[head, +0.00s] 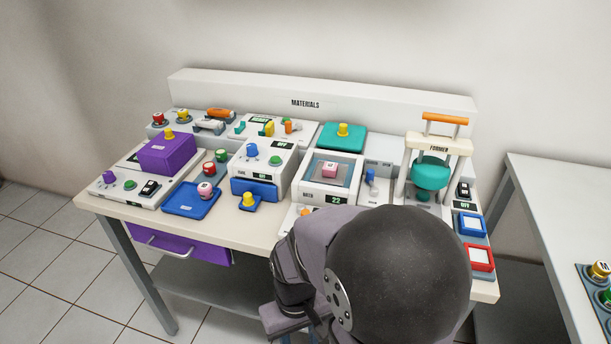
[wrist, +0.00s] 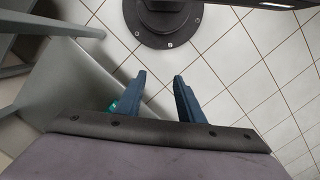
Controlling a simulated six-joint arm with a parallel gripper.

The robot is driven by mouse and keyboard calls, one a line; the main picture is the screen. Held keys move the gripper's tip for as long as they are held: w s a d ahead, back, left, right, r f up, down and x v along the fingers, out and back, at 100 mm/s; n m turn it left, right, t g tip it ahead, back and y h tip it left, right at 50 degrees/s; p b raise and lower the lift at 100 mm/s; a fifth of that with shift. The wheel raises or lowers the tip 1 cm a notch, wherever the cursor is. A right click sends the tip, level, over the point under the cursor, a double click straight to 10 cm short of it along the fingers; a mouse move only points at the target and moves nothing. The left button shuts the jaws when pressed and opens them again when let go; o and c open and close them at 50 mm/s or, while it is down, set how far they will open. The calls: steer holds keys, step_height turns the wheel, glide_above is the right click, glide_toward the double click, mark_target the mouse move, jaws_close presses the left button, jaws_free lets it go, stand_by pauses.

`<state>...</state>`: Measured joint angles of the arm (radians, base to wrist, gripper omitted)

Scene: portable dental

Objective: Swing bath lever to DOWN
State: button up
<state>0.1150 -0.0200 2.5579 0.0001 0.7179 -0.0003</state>
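The bath (head: 304,190) is a white unit in the middle of the bench, with a display reading 22 and a pink block (head: 330,169) in its square basin. A small blue lever (head: 370,177) stands on a pale panel just right of the basin. It looks roughly upright; its exact setting and any label are too small to read. My gripper (wrist: 159,75) shows in the wrist view with its two dark blue fingers apart and nothing between them. It is over the floor, away from the lever. My arm hides the bench front below the bath in the head view.
The former press (head: 432,143) stands right of the lever, with blue and red framed pads (head: 480,257) in front. A teal block (head: 342,137) with a yellow knob lies behind the bath. A blue tray (head: 191,201) and purple box (head: 167,154) are left. A second table (head: 560,210) stands right.

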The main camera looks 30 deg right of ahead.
step_height(320, 180, up, 14)
steer(key=d+m+g+p, duration=0.1)
steer(key=d+p, duration=0.2)
steer(key=p, duration=1.1)
step_height(320, 180, up, 13)
steer(key=n+t+p, duration=0.1)
steer(key=t+p, duration=0.1)
steer(key=p, duration=1.2)
glide_above(305, 211)
steer(key=shift+w+d, duration=0.1)
steer(key=shift+n, duration=0.6)
steer(key=shift+f, duration=0.1)
steer(key=shift+f+p, duration=1.25)
steer(key=shift+f, duration=2.35)
